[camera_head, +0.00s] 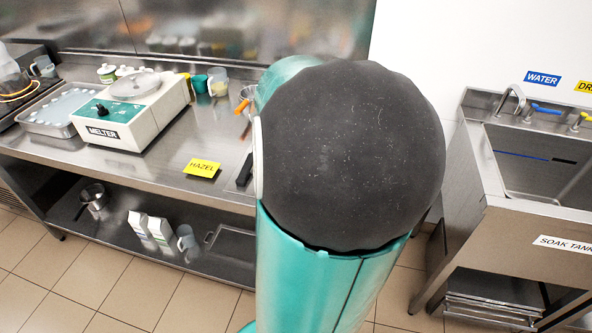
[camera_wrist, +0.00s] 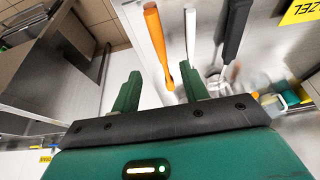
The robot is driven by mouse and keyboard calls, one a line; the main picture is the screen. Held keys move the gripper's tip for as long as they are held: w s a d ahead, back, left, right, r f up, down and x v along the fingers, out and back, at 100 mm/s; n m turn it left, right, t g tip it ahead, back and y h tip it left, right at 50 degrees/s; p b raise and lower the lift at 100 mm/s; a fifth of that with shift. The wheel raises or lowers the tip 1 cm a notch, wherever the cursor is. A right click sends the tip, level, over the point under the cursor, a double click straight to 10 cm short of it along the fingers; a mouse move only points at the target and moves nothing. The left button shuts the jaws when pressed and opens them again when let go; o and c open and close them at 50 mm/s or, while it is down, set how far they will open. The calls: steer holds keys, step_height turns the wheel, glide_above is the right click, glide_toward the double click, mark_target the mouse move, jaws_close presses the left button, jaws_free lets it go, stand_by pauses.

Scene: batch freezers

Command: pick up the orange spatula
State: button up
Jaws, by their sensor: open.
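The orange spatula (camera_wrist: 156,38) shows in the wrist view as a long orange handle, running from the top edge down towards the gap between my fingers. Its lower end is narrow and partly hard to make out. My gripper (camera_wrist: 160,75) is open, with one green finger on each side of the line of the handle. I see no contact between the fingers and the spatula. In the head view a small orange piece (camera_head: 241,106) shows on the steel counter beside my arm, perhaps part of the spatula. My arm hides my gripper there.
A white-handled tool (camera_wrist: 190,32) and a black-handled tool (camera_wrist: 233,35) lie close right of the spatula. The yellow HAZEL label (camera_head: 202,168) is on the counter (camera_head: 150,165). The melter (camera_head: 130,110) stands further left. A soak tank (camera_head: 540,165) stands at right.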

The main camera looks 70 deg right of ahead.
steer(key=shift+w+d+f, duration=0.25)
steer(key=shift+d+f, duration=0.05)
steer(key=shift+f, duration=0.4)
steer(key=shift+s+d+f, duration=0.2)
steer(key=shift+d+f, duration=0.05)
steer(key=shift+f, duration=0.2)
steer(key=shift+w+d+f, duration=0.15)
steer(key=shift+f, duration=0.2)
steer(key=shift+x, duration=3.35)
steer(key=shift+f, duration=0.1)
jaws_close()
